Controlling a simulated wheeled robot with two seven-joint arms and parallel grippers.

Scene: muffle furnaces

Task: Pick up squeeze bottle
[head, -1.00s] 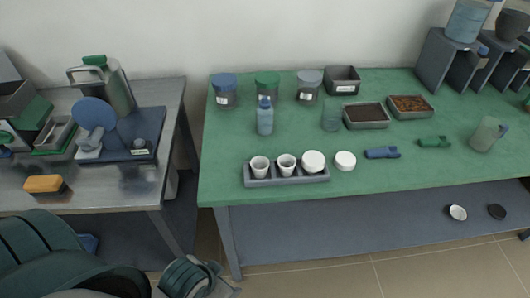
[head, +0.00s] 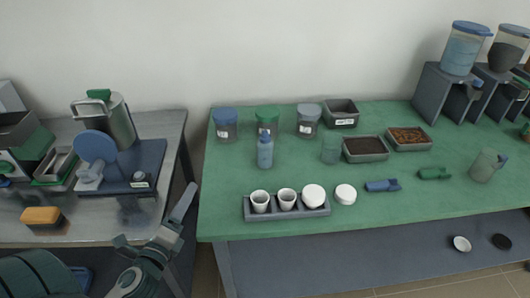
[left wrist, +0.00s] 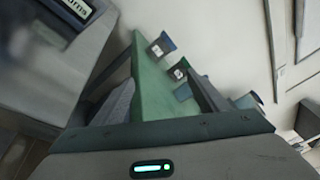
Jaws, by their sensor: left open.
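The squeeze bottle (head: 265,151) is a small blue bottle standing upright on the green table (head: 235,175), behind the tray of white cups. My left gripper (head: 153,222) is open and empty, in front of the gap between the two tables. It is below and left of the bottle in the head view, well apart from it. In the left wrist view the green table (left wrist: 165,95) is seen at a steep tilt, and I cannot make out the bottle there. My right gripper is not in view.
Lidded jars (head: 226,124) stand behind the bottle. A grey tray (head: 290,213) with white cups stands in front of it. A glass (head: 331,150) and a dark-filled bin (head: 365,149) are to its right. The metal side table (head: 95,228) is at the left. Table space left of the bottle is clear.

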